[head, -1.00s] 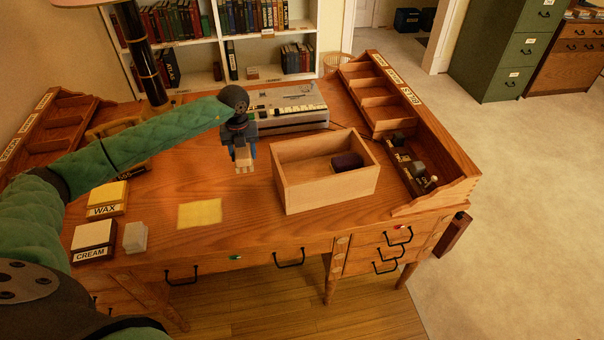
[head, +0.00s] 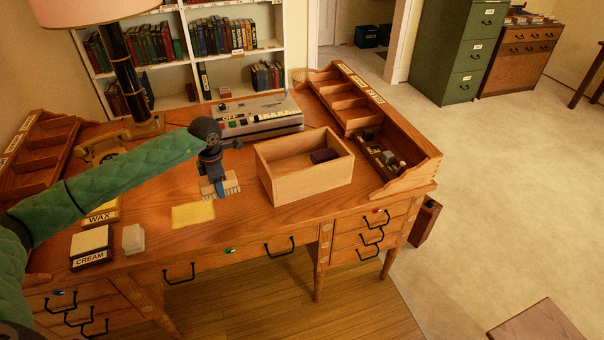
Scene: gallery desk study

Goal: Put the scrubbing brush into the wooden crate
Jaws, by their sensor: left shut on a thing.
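My left gripper (head: 221,187) is shut on the scrubbing brush (head: 233,184), a pale block with a bristle-like lower edge. The brush is just left of the wooden crate (head: 310,182), outside it, and behind the yellow cloth. I cannot tell its exact height above the desk. The crate is a light, open-topped box on the desk, and a dark block (head: 323,155) lies inside it. The fingers partly hide the brush. My right gripper is not in view.
A yellow cloth (head: 193,215) lies in front of the brush. WAX (head: 101,215) and CREAM (head: 91,246) boxes and a pale block (head: 133,239) are at the left. A grey machine (head: 255,114) stands behind the crate, and a compartmented organiser (head: 408,172) to its right.

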